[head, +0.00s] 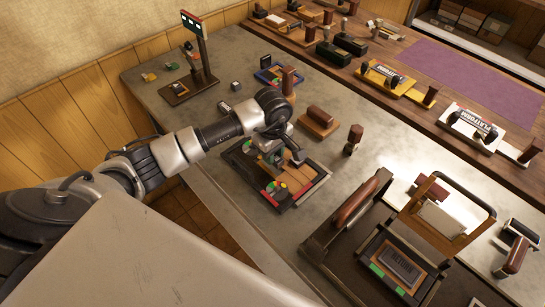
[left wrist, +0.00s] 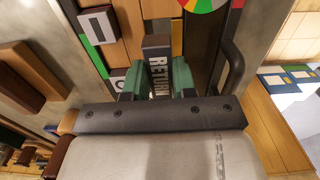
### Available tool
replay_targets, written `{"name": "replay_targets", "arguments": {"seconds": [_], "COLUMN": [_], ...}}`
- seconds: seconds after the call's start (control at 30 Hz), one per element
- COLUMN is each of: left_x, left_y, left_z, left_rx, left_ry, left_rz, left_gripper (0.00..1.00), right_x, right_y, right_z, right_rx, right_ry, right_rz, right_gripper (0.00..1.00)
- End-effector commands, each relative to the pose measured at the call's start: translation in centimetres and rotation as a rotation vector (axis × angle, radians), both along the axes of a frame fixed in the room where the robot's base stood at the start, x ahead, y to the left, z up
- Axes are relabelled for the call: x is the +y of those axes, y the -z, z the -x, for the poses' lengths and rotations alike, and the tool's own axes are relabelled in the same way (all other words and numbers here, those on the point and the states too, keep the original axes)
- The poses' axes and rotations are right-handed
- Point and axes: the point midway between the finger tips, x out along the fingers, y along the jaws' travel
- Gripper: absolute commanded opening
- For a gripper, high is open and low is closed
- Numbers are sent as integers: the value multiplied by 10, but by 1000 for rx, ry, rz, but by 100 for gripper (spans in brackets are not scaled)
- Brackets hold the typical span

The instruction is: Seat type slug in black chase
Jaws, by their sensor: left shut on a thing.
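The black chase (head: 306,194) lies on the grey bench top, with red corners, wooden pieces, green parts and a coloured disc inside. My left gripper (head: 271,155) is over the chase. In the left wrist view its green fingers (left wrist: 157,72) are shut on the type slug (left wrist: 157,65), a dark-topped block with RETURN in white on its side. The slug is over or partly among the wooden pieces; I cannot tell whether it touches the chase floor. Letter tiles (left wrist: 98,25) and the disc (left wrist: 205,3) show beside it. The right gripper is not in view.
A wooden block with a brown handle (head: 318,121) and a small stamp (head: 353,138) stand right of the chase. A blue-framed tray (head: 268,76) is behind it. The press (head: 345,205) stands at the front right.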

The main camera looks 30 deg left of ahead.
Motion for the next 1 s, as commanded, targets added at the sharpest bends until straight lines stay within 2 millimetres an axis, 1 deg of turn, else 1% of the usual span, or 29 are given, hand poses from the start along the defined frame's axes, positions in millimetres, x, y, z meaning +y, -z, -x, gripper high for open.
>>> {"name": "replay_targets", "arguments": {"seconds": [0.03, 0.2, 0.5, 1.0], "left_x": [-1, -1, 0, -1], "left_y": [6, 26, 30, 47], "left_z": [1, 1, 0, 3], "left_rx": [6, 3, -1, 7], "left_ry": [-2, -1, 0, 0], "left_rz": [1, 1, -1, -1], "left_gripper": [0, 0, 0, 0], "right_x": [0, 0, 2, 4], "right_y": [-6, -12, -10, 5], "right_z": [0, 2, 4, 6], "right_rx": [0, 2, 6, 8], "right_ry": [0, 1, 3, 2], "right_rz": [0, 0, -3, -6], "right_gripper": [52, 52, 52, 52]}}
